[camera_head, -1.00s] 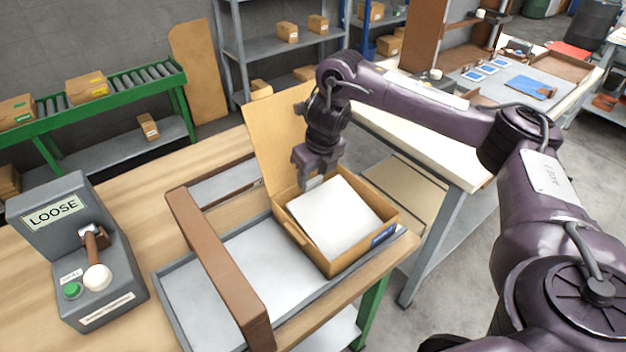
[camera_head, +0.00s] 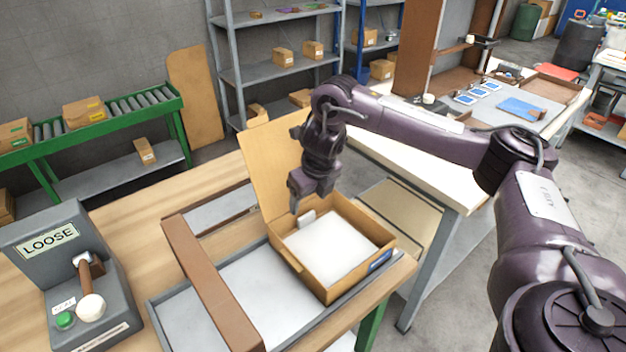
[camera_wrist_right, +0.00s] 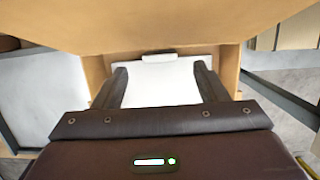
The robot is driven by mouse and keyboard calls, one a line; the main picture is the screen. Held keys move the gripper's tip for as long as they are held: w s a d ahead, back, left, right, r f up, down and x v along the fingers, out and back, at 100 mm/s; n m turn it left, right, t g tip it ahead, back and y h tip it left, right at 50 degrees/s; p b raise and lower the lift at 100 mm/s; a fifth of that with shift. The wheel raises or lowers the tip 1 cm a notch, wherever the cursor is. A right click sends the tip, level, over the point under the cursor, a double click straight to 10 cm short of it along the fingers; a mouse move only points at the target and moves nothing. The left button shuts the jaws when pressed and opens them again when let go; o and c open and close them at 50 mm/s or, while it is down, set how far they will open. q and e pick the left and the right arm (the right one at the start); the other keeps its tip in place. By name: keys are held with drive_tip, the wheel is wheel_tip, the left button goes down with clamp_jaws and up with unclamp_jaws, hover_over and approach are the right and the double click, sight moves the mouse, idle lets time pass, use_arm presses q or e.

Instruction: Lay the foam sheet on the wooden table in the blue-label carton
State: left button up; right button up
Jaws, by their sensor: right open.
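The white foam sheet (camera_head: 333,240) lies inside the open carton with the blue label (camera_head: 345,248), below its rim. It looks about flat, and its near edge is close to the front wall. The blue label (camera_head: 380,258) is on the carton's right side. My right gripper (camera_head: 299,205) is above the carton's back left part, near the raised flap. In the right wrist view its fingers (camera_wrist_right: 160,75) stand apart, with the white sheet (camera_wrist_right: 160,88) visible between and below them. A small pale tab (camera_head: 306,218) stands at the sheet's back edge. My left gripper is not in view.
A grey box marked LOOSE (camera_head: 60,265) with a lever stands at left. A pale-topped bench (camera_head: 420,165) is at right.

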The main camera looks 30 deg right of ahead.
drive_tip(key=p+v, duration=0.5)
drive_tip(key=v, duration=0.6)
